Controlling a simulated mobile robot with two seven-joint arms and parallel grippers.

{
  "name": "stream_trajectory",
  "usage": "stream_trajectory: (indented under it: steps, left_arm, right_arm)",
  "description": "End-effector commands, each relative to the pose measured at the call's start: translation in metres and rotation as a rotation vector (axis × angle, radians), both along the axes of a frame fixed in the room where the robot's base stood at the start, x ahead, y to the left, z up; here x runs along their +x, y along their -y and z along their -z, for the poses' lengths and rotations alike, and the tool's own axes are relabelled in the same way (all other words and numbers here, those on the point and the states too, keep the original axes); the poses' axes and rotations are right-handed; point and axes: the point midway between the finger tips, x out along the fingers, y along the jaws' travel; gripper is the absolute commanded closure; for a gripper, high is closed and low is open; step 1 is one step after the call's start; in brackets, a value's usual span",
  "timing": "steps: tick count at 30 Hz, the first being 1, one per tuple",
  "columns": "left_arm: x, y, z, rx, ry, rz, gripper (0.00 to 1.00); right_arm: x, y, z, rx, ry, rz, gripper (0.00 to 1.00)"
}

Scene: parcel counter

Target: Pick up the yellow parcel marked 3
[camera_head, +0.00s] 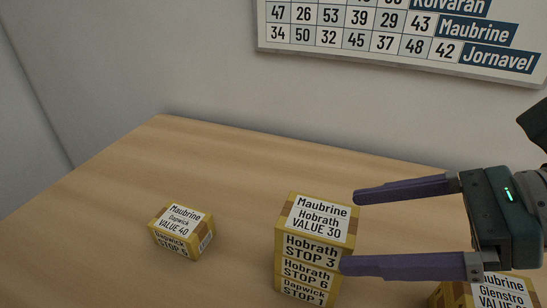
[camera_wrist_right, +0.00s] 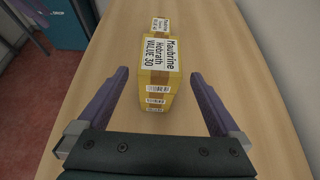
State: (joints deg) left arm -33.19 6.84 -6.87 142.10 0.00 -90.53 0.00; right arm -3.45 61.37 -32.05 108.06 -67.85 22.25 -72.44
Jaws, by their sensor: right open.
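The yellow parcel marked STOP 3 (camera_head: 318,222) is the top one of a stack. Its top label reads Maubrine, Hobrath, VALUE 30. It also shows in the right wrist view (camera_wrist_right: 158,58), between the fingers and ahead of the palm. My right gripper (camera_head: 350,231) is open and empty at the right side of the stack, its fingers pointing left. In the right wrist view the gripper (camera_wrist_right: 160,73) has a finger on each side of the parcel, with gaps visible. I cannot tell whether the nearer finger touches the stack. My left gripper is not in view.
Under it are yellow parcels marked STOP 6 (camera_head: 308,274) and STOP 1 (camera_head: 303,292). A separate yellow parcel (camera_head: 181,232) stands to the left. Another (camera_head: 498,292) is partly under my right gripper. A number board (camera_head: 400,45) hangs behind. The wooden counter (camera_head: 120,190) is otherwise clear.

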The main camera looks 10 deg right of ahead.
Motion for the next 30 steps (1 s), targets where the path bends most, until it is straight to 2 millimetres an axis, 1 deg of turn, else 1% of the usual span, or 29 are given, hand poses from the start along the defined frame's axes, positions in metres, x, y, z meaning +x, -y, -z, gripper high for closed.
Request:
stream_trajectory:
  steps: [1,7,9,12,16,19,25,26,30]
  left_arm:
    - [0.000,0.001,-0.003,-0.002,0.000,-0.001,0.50]
    - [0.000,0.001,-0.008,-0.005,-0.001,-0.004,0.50]
    - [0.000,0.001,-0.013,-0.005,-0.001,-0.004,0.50]
    - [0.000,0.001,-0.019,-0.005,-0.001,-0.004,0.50]
    - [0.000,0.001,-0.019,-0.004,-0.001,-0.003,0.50]
    - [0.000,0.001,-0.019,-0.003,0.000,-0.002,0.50]
    - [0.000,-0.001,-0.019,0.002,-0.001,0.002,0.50]
    - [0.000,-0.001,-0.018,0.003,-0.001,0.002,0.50]
    - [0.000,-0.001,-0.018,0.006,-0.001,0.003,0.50]
  right_arm:
    - [0.003,-0.004,-0.001,0.002,0.002,0.000,0.00]
    - [0.009,-0.013,0.004,0.001,0.000,-0.002,0.00]
    - [0.014,-0.021,0.006,0.003,0.001,-0.003,0.00]
    - [0.022,-0.033,0.011,0.003,0.001,-0.002,0.00]
    - [0.029,-0.044,0.022,0.001,0.000,-0.002,0.00]
    - [0.031,-0.048,0.025,0.000,0.000,-0.003,0.00]
    - [0.031,-0.048,0.026,-0.001,-0.001,-0.003,0.00]
    - [0.031,-0.048,0.026,-0.001,-0.001,-0.003,0.02]
    - [0.031,-0.048,0.026,-0.001,-0.001,-0.003,0.18]
